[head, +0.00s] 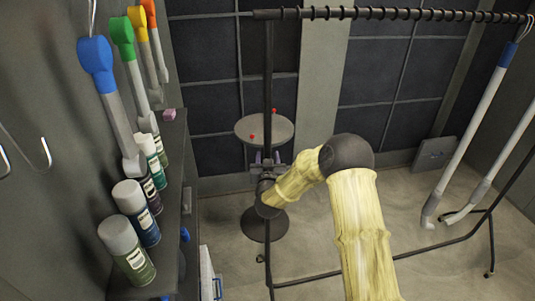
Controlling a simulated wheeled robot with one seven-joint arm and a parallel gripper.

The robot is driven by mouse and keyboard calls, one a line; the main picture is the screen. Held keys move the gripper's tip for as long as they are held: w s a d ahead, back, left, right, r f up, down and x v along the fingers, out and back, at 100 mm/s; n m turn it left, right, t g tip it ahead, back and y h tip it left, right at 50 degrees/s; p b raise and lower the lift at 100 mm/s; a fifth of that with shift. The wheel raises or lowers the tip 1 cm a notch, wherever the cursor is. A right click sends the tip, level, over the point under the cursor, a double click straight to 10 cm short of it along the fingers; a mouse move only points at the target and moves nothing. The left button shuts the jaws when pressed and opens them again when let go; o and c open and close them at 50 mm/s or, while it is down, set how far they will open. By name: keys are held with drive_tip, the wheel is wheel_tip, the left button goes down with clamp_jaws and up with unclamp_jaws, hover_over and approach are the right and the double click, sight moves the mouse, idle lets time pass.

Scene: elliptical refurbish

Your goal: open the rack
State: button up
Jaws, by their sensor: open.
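The rack is a black metal frame with a ribbed top rail (400,14), an upright post (268,75) and a low base bar (440,243). My gripper (267,160) is open at the end of my arm, in front of the small round table. Its two fingertips point away from me and appear on either side of the post. I cannot tell whether they touch it. My wrist hides part of the lower post.
A round table (250,127) with small red objects stands behind the post. Several spray cans (128,252) stand on a dark shelf at left, below hanging coloured-head tools (97,60). Blue-and-white poles (468,135) hang at right. Bare floor (420,275) shows at lower right.

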drive_tip(key=shift+w, duration=0.45)
clamp_jaws()
